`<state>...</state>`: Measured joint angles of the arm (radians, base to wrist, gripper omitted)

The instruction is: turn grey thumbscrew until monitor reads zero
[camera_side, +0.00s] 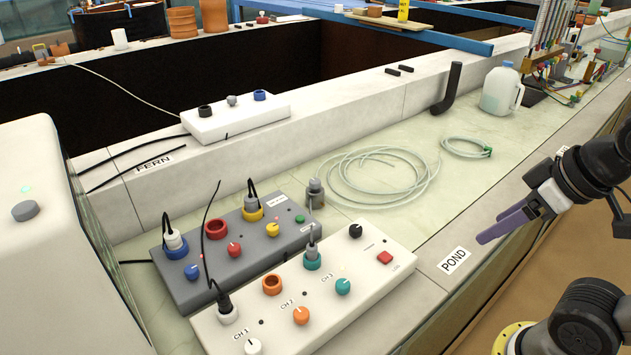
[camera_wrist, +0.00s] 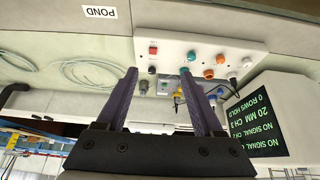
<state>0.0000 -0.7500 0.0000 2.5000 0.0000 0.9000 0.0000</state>
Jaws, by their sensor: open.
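My gripper (camera_side: 484,238) is open and empty, its purple fingers above the ledge by the POND label. In the wrist view its fingers (camera_wrist: 158,76) stand apart. No part is plainly a grey thumbscrew. A small grey fitting (camera_side: 315,190) stands behind the white channel box (camera_side: 330,287), well left of my gripper; a grey knob (camera_side: 25,211) is on the pale housing at left. The monitor screen (camera_wrist: 257,124) shows upside down in the wrist view, with green text reading "20 MM CH 3", two NO SIGNAL lines and "0 ROWS HOLD". The side view hides the screen.
A grey socket box (camera_side: 213,272) with plugs and cables stands behind the white box. Coiled clear tubing (camera_side: 380,178), a black elbow pipe (camera_side: 449,88) and a plastic jug (camera_side: 500,91) occupy the bench. The ledge by the POND label (camera_side: 454,260) is clear.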

